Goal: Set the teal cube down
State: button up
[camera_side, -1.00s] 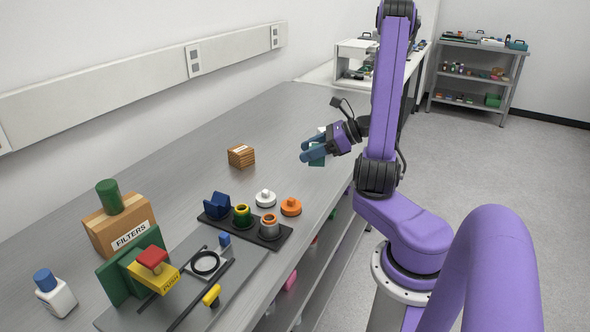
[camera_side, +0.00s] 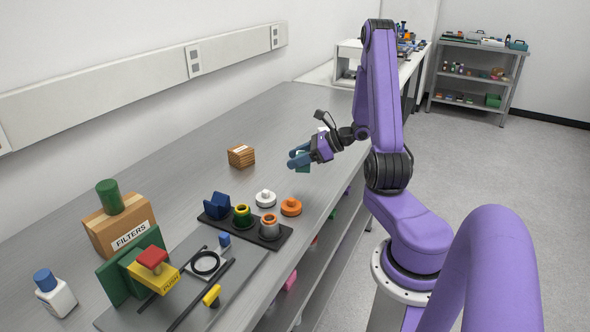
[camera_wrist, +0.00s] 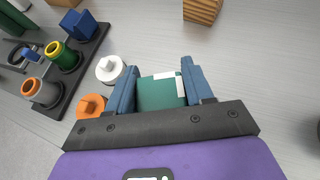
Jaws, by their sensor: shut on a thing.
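The teal cube (camera_wrist: 160,93) is held between the two blue fingers of my gripper (camera_wrist: 161,84) in the wrist view. A white strip shows on the cube's upper right edge. In the side view my gripper (camera_side: 299,159) is over the bench, right of the wooden block, with the teal cube (camera_side: 303,164) partly hidden by the fingers. The fingers are shut on it. I cannot tell whether the cube's underside touches the bench.
A slatted wooden block (camera_side: 241,156) lies left of my gripper. A white knobbed disc (camera_side: 265,199) and an orange one (camera_side: 291,207) sit nearer the camera, beside a black tray (camera_side: 284,237) with several parts. The grey bench around the gripper is clear.

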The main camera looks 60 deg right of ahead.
jog(key=shift+w+d+f, duration=0.25)
jog(key=shift+w+f, duration=0.1)
jog(key=shift+f, duration=0.15)
jog(key=shift+w+d+f, duration=0.2)
jog(key=shift+w+f, duration=0.15)
jog(key=shift+f, duration=1.55)
jog(key=shift+f, duration=0.1)
jog(key=o, duration=1.2)
